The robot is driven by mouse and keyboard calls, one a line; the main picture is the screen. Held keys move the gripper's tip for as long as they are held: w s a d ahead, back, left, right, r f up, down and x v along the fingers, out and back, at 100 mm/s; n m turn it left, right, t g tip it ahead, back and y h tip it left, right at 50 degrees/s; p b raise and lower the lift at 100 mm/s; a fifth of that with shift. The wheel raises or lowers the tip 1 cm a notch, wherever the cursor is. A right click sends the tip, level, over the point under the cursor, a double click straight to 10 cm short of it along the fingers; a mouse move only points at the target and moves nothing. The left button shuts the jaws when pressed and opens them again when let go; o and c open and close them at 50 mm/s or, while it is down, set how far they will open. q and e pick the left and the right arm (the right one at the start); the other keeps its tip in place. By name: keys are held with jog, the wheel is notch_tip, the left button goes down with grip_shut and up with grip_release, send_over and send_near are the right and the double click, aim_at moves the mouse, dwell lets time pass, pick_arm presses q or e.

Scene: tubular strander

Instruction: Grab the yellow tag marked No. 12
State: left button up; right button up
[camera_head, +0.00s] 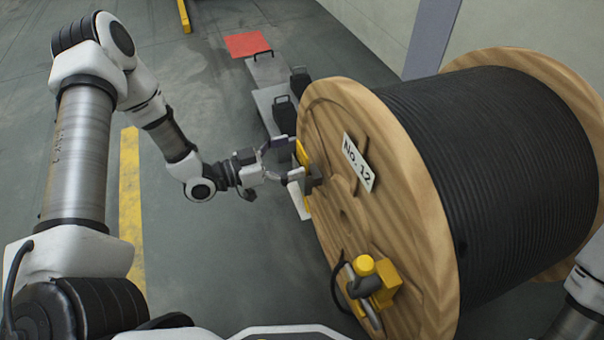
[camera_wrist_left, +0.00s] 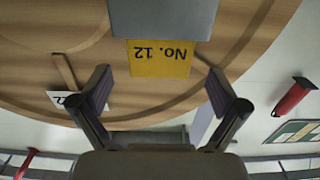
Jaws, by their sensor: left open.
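The yellow tag marked No. 12 (camera_wrist_left: 160,65) hangs below a grey block (camera_wrist_left: 165,18) on the wooden face of the cable reel. Its print appears upside down in the left wrist view. In the head view the yellow tag (camera_head: 301,153) is partly hidden by my left gripper (camera_head: 294,159). The left gripper is open, and its fingers (camera_wrist_left: 160,90) stand to either side of the tag's lower edge in the wrist view. A gap shows between each finger and the tag. My right gripper is outside the views.
The large wooden reel (camera_head: 322,120) carries black cable (camera_head: 490,150). A white No. 12 plate (camera_head: 358,163) is on its face, right of my gripper. A yellow device (camera_head: 368,280) with a lever sits lower on the face.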

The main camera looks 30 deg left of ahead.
pick_arm(q)
jog(key=b+x, duration=0.1)
jog(key=x, duration=0.1)
jog(key=shift+w+d+f, duration=0.2)
jog(key=shift+d, duration=0.05)
jog(key=shift+w+r, duration=0.1)
jog(key=shift+r, duration=0.05)
jog(key=c, duration=1.1)
